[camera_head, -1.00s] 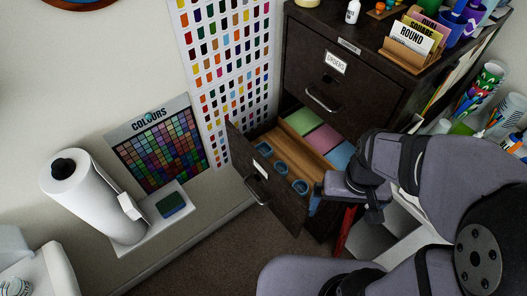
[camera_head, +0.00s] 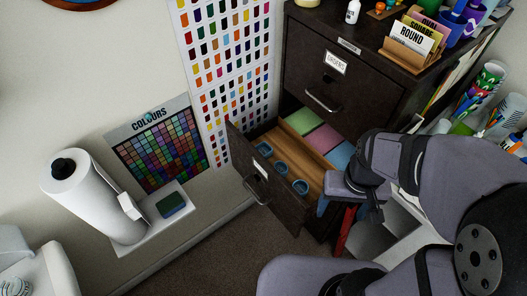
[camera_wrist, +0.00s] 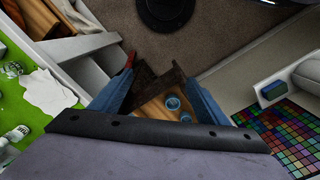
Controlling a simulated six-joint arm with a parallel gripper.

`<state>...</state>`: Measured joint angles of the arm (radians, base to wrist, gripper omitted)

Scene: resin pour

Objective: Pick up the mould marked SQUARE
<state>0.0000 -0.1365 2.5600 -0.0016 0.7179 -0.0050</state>
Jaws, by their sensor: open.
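Three small blue moulds sit in a row in the front part of an open drawer (camera_head: 290,152): one at the far left (camera_head: 264,149), one in the middle (camera_head: 281,168) and one nearest my gripper (camera_head: 300,187). I cannot read any marking on them, so I cannot tell which is SQUARE. In the wrist view, two moulds show between the fingers, one upper (camera_wrist: 172,102) and one lower (camera_wrist: 185,117). My gripper (camera_wrist: 160,76) is open and empty, with blue fingers apart. In the head view it is at the drawer's right end (camera_head: 322,206), beside the nearest mould.
Green, pink and blue sheets (camera_head: 323,138) lie behind a divider in the drawer. The dark cabinet (camera_head: 352,75) rises behind it. On top, a wooden card holder (camera_head: 407,52) holds cards reading ROUND, SQUARE and OVAL. A paper roll (camera_head: 95,200) stands at left.

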